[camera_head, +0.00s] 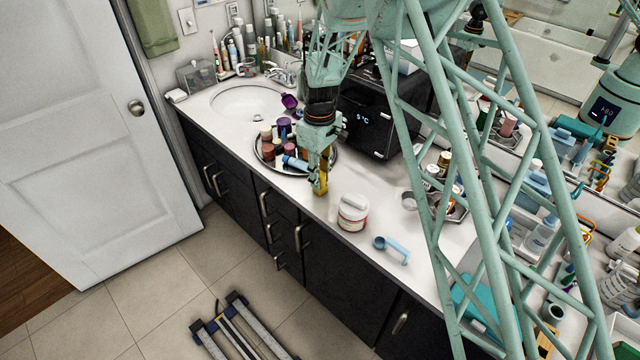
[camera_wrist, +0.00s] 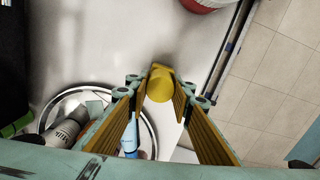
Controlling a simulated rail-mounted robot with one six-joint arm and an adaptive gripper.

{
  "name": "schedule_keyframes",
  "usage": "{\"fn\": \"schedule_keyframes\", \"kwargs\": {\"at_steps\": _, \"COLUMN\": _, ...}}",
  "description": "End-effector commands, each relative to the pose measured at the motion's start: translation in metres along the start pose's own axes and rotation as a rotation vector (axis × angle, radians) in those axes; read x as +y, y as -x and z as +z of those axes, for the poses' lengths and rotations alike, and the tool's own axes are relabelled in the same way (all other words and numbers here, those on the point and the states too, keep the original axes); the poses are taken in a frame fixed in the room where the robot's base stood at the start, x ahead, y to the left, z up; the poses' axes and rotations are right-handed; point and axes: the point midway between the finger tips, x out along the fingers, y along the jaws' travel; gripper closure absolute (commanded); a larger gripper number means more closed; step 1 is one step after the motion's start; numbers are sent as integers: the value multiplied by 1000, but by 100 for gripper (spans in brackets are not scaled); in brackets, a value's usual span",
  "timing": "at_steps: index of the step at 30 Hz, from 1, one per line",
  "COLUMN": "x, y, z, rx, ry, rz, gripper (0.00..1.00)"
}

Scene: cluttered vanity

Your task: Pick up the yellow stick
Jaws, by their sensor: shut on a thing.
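The yellow stick (camera_wrist: 160,88) shows end-on in the wrist view as a round yellow end between the fingertips. My gripper (camera_wrist: 162,95) is shut on it, with one finger pad against each side. In the head view my gripper (camera_head: 319,182) points down over the counter, just right of the round tray. The yellow stick (camera_head: 321,186) shows there only as a small yellow patch at the fingertips. I cannot tell whether its lower end touches the counter.
The round tray (camera_head: 333,167) with several jars and a blue tube (camera_head: 294,162) is close on the left. A black box (camera_head: 367,118) is behind. Bare counter (camera_head: 375,185) lies between.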

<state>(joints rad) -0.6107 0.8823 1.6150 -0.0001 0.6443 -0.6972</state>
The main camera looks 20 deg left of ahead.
Motion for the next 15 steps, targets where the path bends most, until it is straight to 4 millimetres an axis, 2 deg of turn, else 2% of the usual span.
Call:
{"fn": "schedule_keyframes", "kwargs": {"at_steps": 8, "x": 0, "y": 11, "z": -1, "rx": 2, "ry": 0, "rz": 1, "gripper": 90}}
{"fn": "schedule_keyframes", "kwargs": {"at_steps": 15, "x": 1, "y": 37, "z": -1, "rx": 2, "ry": 0, "rz": 2, "gripper": 90}}
